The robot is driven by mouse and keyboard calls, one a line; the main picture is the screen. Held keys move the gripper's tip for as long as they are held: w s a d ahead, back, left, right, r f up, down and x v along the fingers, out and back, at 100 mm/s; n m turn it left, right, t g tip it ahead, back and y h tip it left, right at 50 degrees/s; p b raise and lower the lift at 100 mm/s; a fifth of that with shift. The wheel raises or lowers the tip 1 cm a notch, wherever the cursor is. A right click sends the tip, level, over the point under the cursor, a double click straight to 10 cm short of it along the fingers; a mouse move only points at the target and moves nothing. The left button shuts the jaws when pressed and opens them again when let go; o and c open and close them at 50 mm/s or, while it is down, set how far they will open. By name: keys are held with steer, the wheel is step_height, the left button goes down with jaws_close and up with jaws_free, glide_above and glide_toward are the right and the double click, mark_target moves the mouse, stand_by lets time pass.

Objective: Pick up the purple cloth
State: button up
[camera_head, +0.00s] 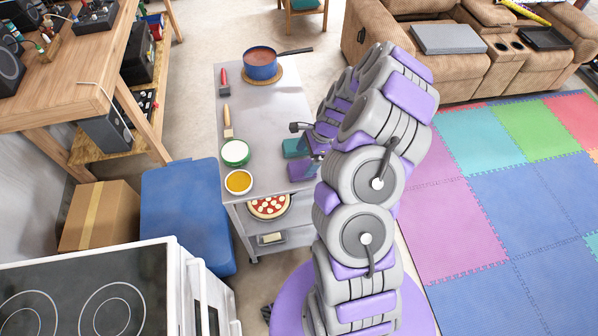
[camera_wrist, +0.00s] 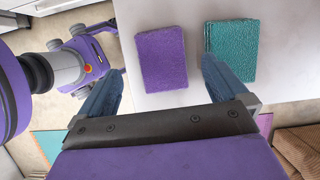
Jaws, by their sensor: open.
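The purple cloth (camera_wrist: 161,58), a flat, folded-looking rectangle, lies on the pale top of the cart in the wrist view. A teal cloth (camera_wrist: 232,50) lies to its right, with a gap of bare surface between them. My gripper (camera_wrist: 163,70) is open and empty. Its two dark blue fingers spread on either side of the purple cloth's lower part in the picture, the right one near the gap. I cannot tell its height above the cloth.
The metal cart (camera_head: 240,78) also holds a blue pot (camera_head: 260,71), a red-handled tool (camera_head: 224,84), a brush (camera_head: 228,121), a green-rimmed bowl (camera_head: 235,153) and an orange-filled bowl (camera_head: 238,182). A pizza (camera_head: 269,206) sits on its lower shelf. A blue bin (camera_head: 187,215) stands close at the left.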

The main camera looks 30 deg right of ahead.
mark_target(303, 167)
steer(key=shift+d+f, duration=0.35)
steer(key=shift+f, duration=0.05)
steer(key=x, duration=0.1)
steer(key=b+x, duration=0.1)
steer(key=x, duration=0.2)
steer(key=shift+d+f+b, duration=0.2)
steer(key=shift+f+b, duration=0.05)
steer(key=shift+b, duration=0.1)
steer(key=shift+a+f, duration=0.2)
steer(key=shift+a, duration=0.25)
steer(key=shift+d+f, duration=0.1)
steer(key=shift+d, duration=0.4)
steer(key=shift+c, duration=0.4)
steer(key=shift+a, duration=0.4)
steer(key=c, duration=0.9)
steer(key=shift+d, duration=0.15)
steer(key=shift+c, duration=0.2)
